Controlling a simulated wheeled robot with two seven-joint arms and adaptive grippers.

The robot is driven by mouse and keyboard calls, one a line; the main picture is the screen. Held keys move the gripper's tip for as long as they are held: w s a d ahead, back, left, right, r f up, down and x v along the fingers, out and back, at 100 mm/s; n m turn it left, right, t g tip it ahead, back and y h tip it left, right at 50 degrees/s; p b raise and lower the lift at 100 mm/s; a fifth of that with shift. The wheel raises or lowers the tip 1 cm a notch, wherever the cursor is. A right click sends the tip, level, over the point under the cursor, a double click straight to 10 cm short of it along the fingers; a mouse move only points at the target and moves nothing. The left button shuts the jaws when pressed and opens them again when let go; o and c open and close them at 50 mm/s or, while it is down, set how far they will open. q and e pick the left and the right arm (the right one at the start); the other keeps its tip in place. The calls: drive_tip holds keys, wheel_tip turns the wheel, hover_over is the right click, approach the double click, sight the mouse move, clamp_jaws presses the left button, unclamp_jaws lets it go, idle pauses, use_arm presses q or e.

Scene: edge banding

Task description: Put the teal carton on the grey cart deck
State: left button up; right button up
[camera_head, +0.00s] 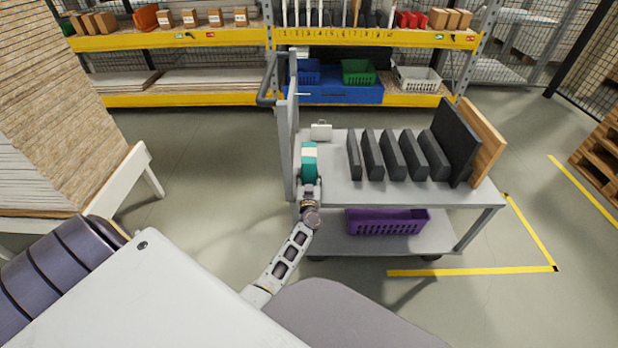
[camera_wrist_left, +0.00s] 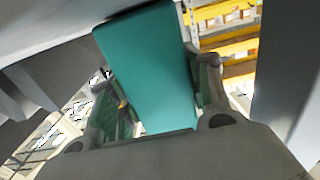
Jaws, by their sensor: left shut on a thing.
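The teal carton (camera_head: 309,165) has a pale band across its top and is at the left end of the grey cart deck (camera_head: 335,192), near the cart's upright handle panel. My left gripper (camera_head: 310,183) is shut on it. In the left wrist view the teal carton (camera_wrist_left: 150,70) fills the middle, between the two fingers of the left gripper (camera_wrist_left: 160,105). Whether the carton's underside touches the deck or hangs just above it, I cannot tell. My right gripper is not in view.
Several dark upright panels (camera_head: 395,155) and a wooden board (camera_head: 487,140) stand on the deck's right part. A small whitish item (camera_head: 321,131) sits at its back left edge. A purple basket (camera_head: 387,222) is on the lower shelf. The deck's front strip is bare.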

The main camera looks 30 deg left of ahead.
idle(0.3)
use_arm(q)
drive_tip(key=o, duration=0.9)
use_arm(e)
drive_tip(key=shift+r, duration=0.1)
use_arm(q)
drive_tip(key=shift+o, duration=0.2)
